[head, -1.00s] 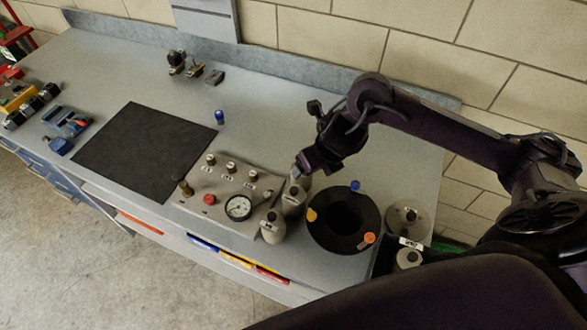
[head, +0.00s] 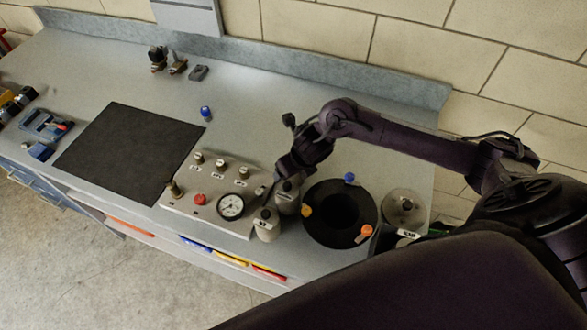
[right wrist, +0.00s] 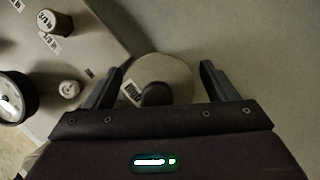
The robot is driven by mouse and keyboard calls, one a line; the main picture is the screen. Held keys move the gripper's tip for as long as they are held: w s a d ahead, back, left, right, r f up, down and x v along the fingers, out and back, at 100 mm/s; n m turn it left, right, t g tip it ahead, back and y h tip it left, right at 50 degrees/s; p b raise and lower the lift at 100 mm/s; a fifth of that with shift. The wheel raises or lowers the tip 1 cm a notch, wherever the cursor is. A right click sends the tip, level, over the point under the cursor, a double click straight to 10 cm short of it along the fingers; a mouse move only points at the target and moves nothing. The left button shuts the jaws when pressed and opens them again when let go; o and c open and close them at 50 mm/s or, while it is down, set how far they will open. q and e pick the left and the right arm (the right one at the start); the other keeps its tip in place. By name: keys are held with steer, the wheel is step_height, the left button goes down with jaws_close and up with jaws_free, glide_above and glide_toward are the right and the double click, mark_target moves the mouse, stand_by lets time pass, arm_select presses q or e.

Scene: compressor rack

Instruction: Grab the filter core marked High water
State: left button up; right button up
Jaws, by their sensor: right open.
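Two pale grey filter cores with dark knobs stand on the bench beside the gauge panel: a front core (head: 266,228) and a rear core (head: 288,204). Their labels are too small to read in the head view, so I cannot tell which is marked High water. My right gripper (head: 284,178) is at the top of the rear core and partly hides it. In the right wrist view the gripper (right wrist: 160,72) is open, its fingers on either side of a round core (right wrist: 165,72) with a dark knob and an unreadable label. My left gripper is not in view.
A gauge panel (head: 215,176) with knobs stands close to the left. A black ring (head: 318,226) with coloured tabs and a round grey piece (head: 404,207) lie to the right. A dark mat (head: 128,152) lies further left. A small blue item (head: 206,113) stands behind the panel.

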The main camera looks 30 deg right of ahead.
steer(key=shift+s, duration=0.1)
steer(key=shift+c, duration=1.3)
steer(key=shift+r, duration=0.1)
steer(key=c, duration=1)
